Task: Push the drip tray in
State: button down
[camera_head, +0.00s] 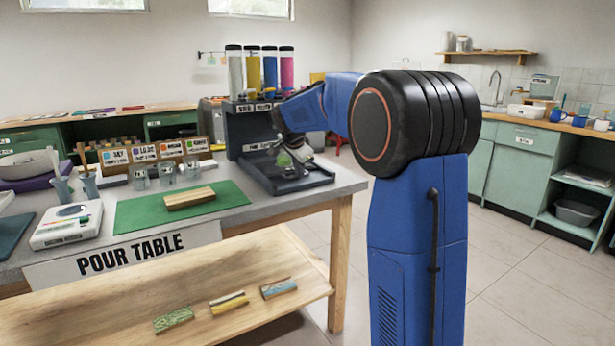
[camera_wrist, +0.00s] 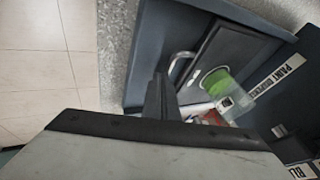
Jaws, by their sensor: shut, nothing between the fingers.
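The drip tray (camera_wrist: 228,52) is a dark flat tray with a silver bar handle (camera_wrist: 180,60) at its front, seen in the wrist view inside a dark blue-grey base. In the head view the base (camera_head: 315,181) of the paint dispenser juts toward the table's front right, and my arm partly covers it.
The dispenser (camera_head: 247,128) carries several paint tubes. Left of it are glass cups (camera_head: 165,174), a label rack (camera_head: 143,153), a green mat (camera_head: 140,214) with a wooden block, and a scale (camera_head: 67,225). The table edge drops to open floor at right.

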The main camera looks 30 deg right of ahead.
aim_at(291, 168)
jog(key=w, duration=0.7)
jog(key=shift+w+a, duration=0.1)
jog(key=shift+w, duration=0.05)
